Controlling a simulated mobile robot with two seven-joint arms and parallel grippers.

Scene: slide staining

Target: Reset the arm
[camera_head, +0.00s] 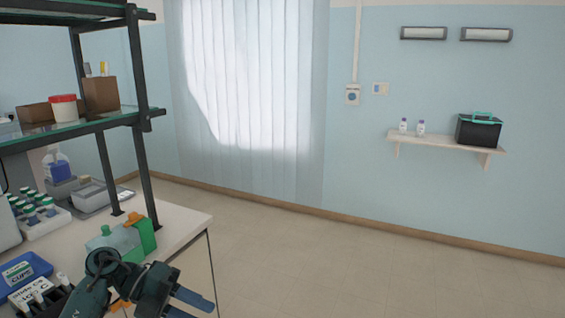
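My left arm comes in at the bottom left, in front of the bench. Its gripper (187,304) points right and down, past the bench's front corner, over the floor. Two blue fingers show with a gap between them, and nothing is seen in the gap. The lower finger is partly cut off by the bottom edge of the picture. My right gripper is not in view.
The bench (180,222) carries a shelf rack (143,120), a green-and-clear container (122,240), a rack of green-capped bottles (40,226) and a blue tray (38,268). A wall shelf (445,143) holds a black box (478,132). The floor (350,270) at right is clear.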

